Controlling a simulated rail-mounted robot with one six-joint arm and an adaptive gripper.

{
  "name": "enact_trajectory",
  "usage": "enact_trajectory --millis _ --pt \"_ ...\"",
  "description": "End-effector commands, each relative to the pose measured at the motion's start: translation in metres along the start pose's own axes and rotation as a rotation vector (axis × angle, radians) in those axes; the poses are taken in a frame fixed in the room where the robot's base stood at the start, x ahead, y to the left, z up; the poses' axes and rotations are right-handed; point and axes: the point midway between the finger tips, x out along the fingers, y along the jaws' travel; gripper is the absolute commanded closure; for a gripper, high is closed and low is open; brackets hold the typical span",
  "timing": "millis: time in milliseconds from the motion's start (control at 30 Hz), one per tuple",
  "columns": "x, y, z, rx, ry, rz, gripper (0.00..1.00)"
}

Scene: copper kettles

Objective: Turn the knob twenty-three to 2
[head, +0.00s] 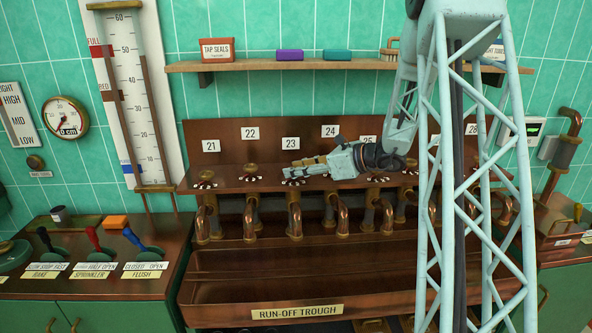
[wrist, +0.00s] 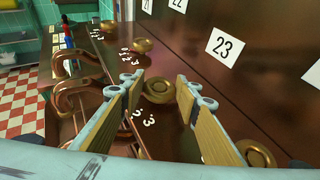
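The knob twenty-three (wrist: 158,91) is a round brass knob on the copper ledge, near the number plate 23 (wrist: 225,46). In the wrist view it shows between and beyond my open fingertips, with white scale digits below it, partly hidden by a finger. Its setting cannot be read. My gripper (head: 290,166) is open and empty, reaching left over the ledge below the plate in the head view, where it mostly covers the knob. I cannot tell whether a finger touches it.
Knob twenty-two (wrist: 143,46) stands beyond, and another brass knob (wrist: 251,154) is close beside my right finger. Copper pipes (head: 294,217) hang below the ledge, above the run-off trough (head: 215,292). Three levers (head: 92,238) stand at left. A shelf (head: 345,65) runs above.

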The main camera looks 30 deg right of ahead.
Motion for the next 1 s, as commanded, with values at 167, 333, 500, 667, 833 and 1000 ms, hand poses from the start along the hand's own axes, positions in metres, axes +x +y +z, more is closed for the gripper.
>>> enact_trajectory --millis 167,333,500,667,833,1000 --pt "-0.0001 0.0 -0.0001 0.0 0.0 0.001 0.81" --pt "-0.0002 -0.0003 0.0001 -0.004 0.0 0.01 0.81" --pt "-0.0004 -0.0013 0.0006 -0.015 0.0 0.038 0.81" --pt "-0.0007 -0.0023 0.0014 -0.035 0.0 0.085 0.81" --pt "-0.0005 -0.0029 0.0017 -0.064 0.0 0.156 0.81" --pt "-0.0001 -0.0042 0.002 -0.099 0.0 0.241 0.81"
